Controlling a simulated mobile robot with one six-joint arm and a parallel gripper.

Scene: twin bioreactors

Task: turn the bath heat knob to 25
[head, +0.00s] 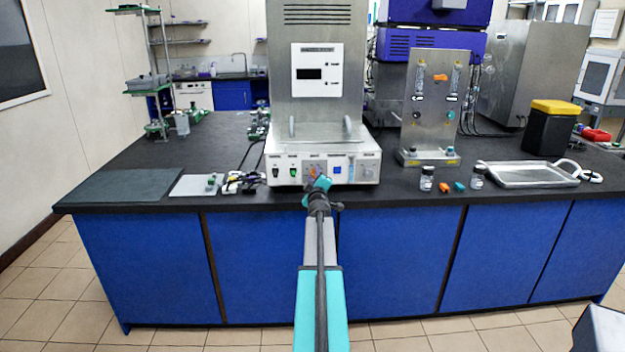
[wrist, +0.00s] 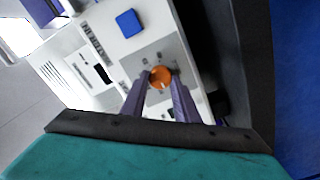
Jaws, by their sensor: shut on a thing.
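The bath heat knob (wrist: 160,77) is orange with a pale pointer mark and sits on a grey dial plate on the white front panel. The numbers around it are too small to read. My gripper (wrist: 161,84) is shut on the knob, one finger on each side, in the wrist view. In the head view my gripper (head: 318,186) reaches the front panel (head: 350,170) of the bath unit and hides most of the knob.
A blue square (wrist: 130,23) is on the panel beside the dial. Small vials (head: 427,179), a metal tray (head: 530,175) and a steel panel stand (head: 432,105) are to the right. A dark mat (head: 125,187) lies at the left on the black bench.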

